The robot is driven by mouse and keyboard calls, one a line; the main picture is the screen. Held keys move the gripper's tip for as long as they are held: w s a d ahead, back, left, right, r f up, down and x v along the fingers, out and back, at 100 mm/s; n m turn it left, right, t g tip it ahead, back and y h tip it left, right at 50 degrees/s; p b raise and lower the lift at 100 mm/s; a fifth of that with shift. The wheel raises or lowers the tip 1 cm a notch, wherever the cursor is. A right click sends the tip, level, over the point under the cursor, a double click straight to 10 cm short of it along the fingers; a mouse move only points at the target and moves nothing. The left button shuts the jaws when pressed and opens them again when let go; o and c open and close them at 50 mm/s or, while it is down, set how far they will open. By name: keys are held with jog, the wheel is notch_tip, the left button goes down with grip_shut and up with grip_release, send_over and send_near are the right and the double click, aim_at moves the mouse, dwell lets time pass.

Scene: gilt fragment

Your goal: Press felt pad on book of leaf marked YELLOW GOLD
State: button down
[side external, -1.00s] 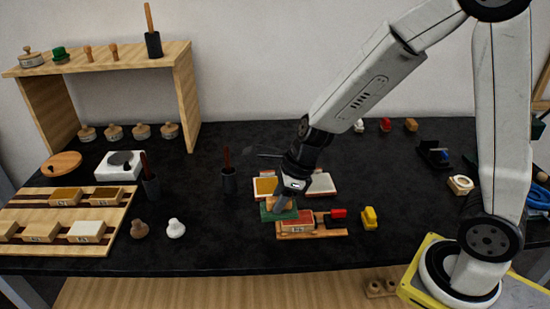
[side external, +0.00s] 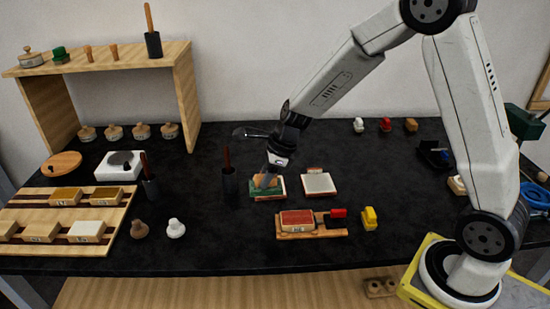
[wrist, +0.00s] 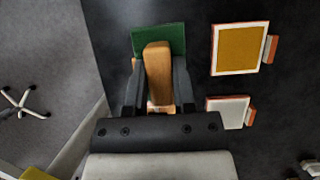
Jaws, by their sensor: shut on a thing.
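My gripper (side external: 270,168) is shut on the wooden handle (wrist: 158,75) of a block with a green felt pad (wrist: 158,38). Contact between pad and leaf does not show. Another book with a pale leaf (side external: 318,184) lies just to the right. The lettering on the books' tags is too small to read.
A wooden stand with a red-topped block (side external: 297,219) is in front of the books, with a yellow block (side external: 369,218) to its right. A dark cup with a brush (side external: 228,182) stands close on the left.

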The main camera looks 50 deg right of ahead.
jog(key=w+d+f, duration=0.3)
jog(key=w+d, duration=0.5)
jog(key=d, duration=0.2)
jog(key=shift+w+d+f, duration=0.3)
jog(key=shift+w, duration=0.1)
jog(key=shift+f, duration=0.2)
jog(key=shift+f, duration=2.8)
jog(key=shift+f, duration=0.6)
jog(key=shift+r, duration=0.1)
notch_tip(320, 180, up, 7)
dwell(0.8)
